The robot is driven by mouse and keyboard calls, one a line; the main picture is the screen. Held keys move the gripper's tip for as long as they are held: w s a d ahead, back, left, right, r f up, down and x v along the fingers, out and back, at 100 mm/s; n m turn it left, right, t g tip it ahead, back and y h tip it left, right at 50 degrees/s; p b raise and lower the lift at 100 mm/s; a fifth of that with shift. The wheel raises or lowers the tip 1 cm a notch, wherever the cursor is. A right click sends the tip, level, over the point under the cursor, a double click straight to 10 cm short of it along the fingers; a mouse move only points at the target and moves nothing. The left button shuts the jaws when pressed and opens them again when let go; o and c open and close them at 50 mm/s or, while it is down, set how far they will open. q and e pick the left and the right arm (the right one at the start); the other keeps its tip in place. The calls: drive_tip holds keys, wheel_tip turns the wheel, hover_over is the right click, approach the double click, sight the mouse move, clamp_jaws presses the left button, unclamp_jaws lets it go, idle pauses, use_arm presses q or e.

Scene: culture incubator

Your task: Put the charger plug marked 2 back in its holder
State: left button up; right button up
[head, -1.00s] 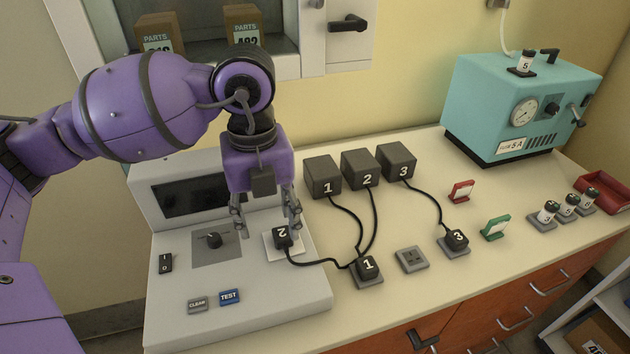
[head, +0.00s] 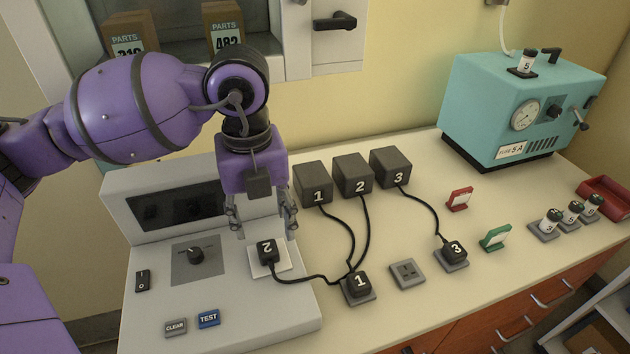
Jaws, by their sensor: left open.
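The charger plug marked 2 (head: 267,250) is a small black block sitting on a white pad (head: 283,261) on the grey test unit. Its black cord runs right, past plug 1, and up to the block marked 2 (head: 353,176). My left gripper (head: 263,228) is open and points down just behind and above plug 2, its fingers spread to either side. I cannot tell whether they touch it. An empty grey socket holder (head: 407,273) lies between plug 1 (head: 359,283) and plug 3 (head: 453,250), which both sit in holders. My right gripper is not in view.
The test unit (head: 220,320) has a dial, a switch and buttons. Red (head: 459,199) and green (head: 495,237) card stands are on the counter. A teal case (head: 520,105) stands at the back right. Cords lie between the blocks and plugs.

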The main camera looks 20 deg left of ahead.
sight(267, 248)
use_arm(q)
wheel_tip(267, 248, down, 6)
drive_tip(key=b, duration=0.3)
drive_tip(key=shift+f, duration=0.25)
drive_tip(key=shift+f+b, duration=0.4)
idle(0.3)
drive_tip(key=shift+c, duration=0.4)
